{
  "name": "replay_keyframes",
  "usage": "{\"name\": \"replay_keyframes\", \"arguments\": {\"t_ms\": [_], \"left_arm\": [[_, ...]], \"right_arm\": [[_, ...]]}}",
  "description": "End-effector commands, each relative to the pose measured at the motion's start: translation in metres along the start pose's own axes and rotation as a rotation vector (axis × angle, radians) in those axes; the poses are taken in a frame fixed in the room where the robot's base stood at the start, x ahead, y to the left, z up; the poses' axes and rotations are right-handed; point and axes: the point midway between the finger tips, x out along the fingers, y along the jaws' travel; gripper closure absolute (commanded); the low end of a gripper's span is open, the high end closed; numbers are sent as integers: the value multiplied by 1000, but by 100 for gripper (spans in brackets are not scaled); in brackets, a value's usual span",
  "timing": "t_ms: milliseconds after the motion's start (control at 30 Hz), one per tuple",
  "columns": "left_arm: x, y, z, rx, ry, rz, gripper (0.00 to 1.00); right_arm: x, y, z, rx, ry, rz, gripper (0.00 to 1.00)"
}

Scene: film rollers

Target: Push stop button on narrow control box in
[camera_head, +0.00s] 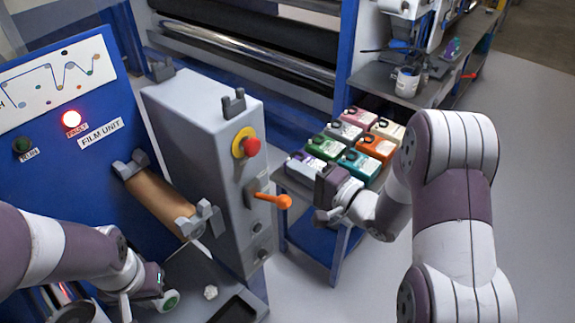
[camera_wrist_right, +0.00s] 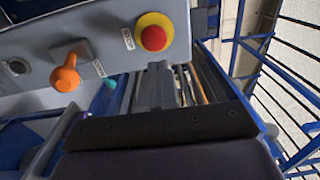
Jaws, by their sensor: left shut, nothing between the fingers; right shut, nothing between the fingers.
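The narrow grey control box (camera_head: 205,150) stands in the middle of the head view. Its red stop button (camera_head: 252,147) sits on a yellow ring on the upper front face. In the right wrist view, the red button (camera_wrist_right: 154,38) is above my shut right fingertips (camera_wrist_right: 158,80), apart from them in the picture. I cannot tell whether it is pressed in. My right gripper (camera_head: 323,215) is shut and empty, to the right of the box and lower than the button. My left gripper (camera_head: 165,299) is shut and empty over the grey tray at lower left.
An orange lever (camera_head: 272,200) sticks out of the box below the button; it also shows in the right wrist view (camera_wrist_right: 65,75). Coloured cartridges (camera_head: 360,163) sit on a blue-framed cart behind my right gripper. The blue film unit panel (camera_head: 75,130) has a lit red lamp (camera_head: 71,119).

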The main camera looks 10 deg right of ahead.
Motion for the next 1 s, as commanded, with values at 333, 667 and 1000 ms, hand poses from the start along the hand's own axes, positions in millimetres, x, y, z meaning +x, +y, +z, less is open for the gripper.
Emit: {"name": "replay_keyframes", "arguments": {"t_ms": [333,667,1000], "left_arm": [[15,0,2,0,0,0,100],[15,0,2,0,0,0,100],[15,0,2,0,0,0,100]], "right_arm": [[-54,1,0,0,2,0,100],[-59,0,0,1,0,1,100],[-59,6,-2,-88,6,32,100]]}}
